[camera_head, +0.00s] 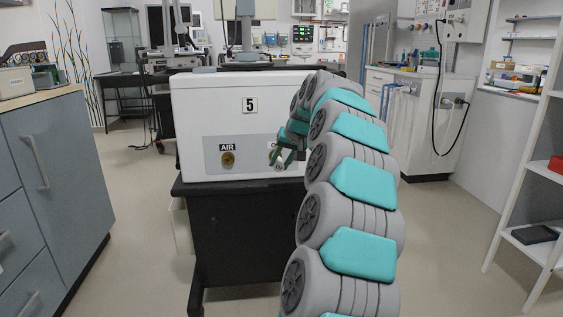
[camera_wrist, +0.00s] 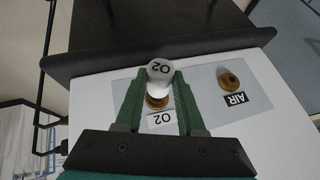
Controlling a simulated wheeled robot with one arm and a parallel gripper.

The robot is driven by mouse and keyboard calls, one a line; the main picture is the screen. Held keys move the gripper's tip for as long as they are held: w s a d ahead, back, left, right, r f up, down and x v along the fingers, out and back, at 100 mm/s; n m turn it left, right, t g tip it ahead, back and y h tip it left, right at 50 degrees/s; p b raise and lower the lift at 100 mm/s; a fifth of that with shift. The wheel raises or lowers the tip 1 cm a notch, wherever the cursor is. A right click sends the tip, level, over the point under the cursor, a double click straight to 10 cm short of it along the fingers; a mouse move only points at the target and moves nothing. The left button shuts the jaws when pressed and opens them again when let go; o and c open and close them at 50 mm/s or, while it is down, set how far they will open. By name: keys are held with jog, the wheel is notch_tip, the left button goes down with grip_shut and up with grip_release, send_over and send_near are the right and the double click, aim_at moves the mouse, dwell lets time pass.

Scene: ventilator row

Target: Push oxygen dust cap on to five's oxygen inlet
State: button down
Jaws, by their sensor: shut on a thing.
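Ventilator five (camera_head: 240,88) is a white box marked 5 on a black cart. Its grey panel carries a brass air inlet (camera_head: 228,158) under an AIR label. In the wrist view the brass oxygen inlet (camera_wrist: 157,101) lies beside its O2 label (camera_wrist: 161,119), with the air inlet (camera_wrist: 228,81) to the right. My gripper (camera_wrist: 160,72) is shut on the white oxygen dust cap (camera_wrist: 160,70), marked O2, at its fingertips. The cap appears in front of the panel and partly overlaps the oxygen inlet in the picture; I cannot tell whether they touch. In the head view my arm covers the panel's right side.
The black cart (camera_head: 245,235) stands under the ventilator. A grey drawer cabinet (camera_head: 60,190) is at the left and white shelving (camera_head: 540,190) at the right. Open floor (camera_head: 140,215) lies between the cabinet and the cart.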

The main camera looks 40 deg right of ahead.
jog(key=shift+w+d, duration=0.15)
jog(key=shift+w, duration=0.1)
jog(key=shift+w+d+p, duration=0.35)
jog(key=shift+w+p, duration=0.15)
jog(key=shift+w, duration=0.1)
jog(key=shift+w+d+p, duration=0.35)
jog(key=shift+w+p, duration=0.1)
jog(key=shift+w, duration=0.1)
dwell(1.7)
jog(key=shift+c, duration=2.2)
grip_release()
